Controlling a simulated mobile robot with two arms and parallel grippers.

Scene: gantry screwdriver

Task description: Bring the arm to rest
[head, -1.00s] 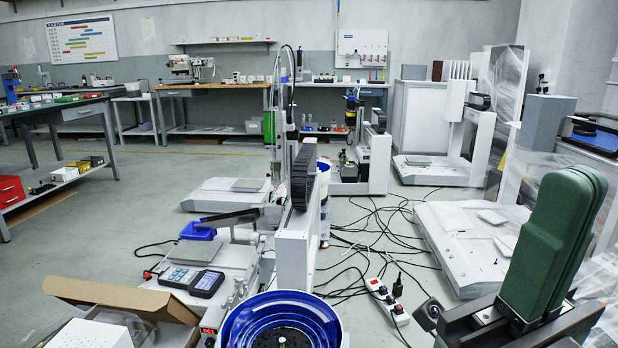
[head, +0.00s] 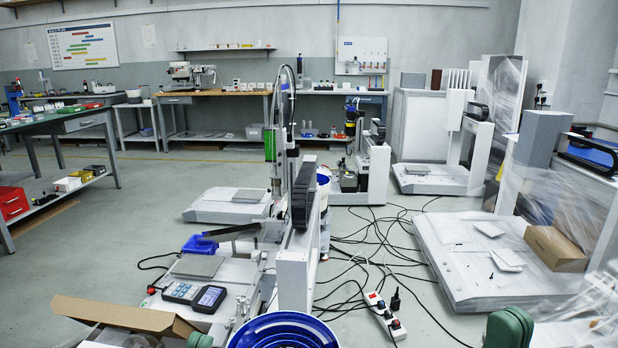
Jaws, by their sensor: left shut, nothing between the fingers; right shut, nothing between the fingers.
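My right gripper (head: 509,328) shows only as rounded dark green fingertips at the bottom edge, right of centre. Its fingers are together with nothing seen between them. My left gripper (head: 200,341) shows as a small bit of green fingertips at the bottom edge, beside the open cardboard box. It is shut, and the rest of it is out of view. Both arms are almost wholly below the picture. The gantry screwdriver machine (head: 297,255) stands in the middle, with a blue bowl feeder (head: 240,340) at its front.
An open cardboard box (head: 115,313) and a handheld controller (head: 195,294) lie at the front left. A white power strip (head: 384,318) and loose black cables cover the floor right of the gantry. A white machine base (head: 465,265) and a brown box (head: 555,248) are at the right.

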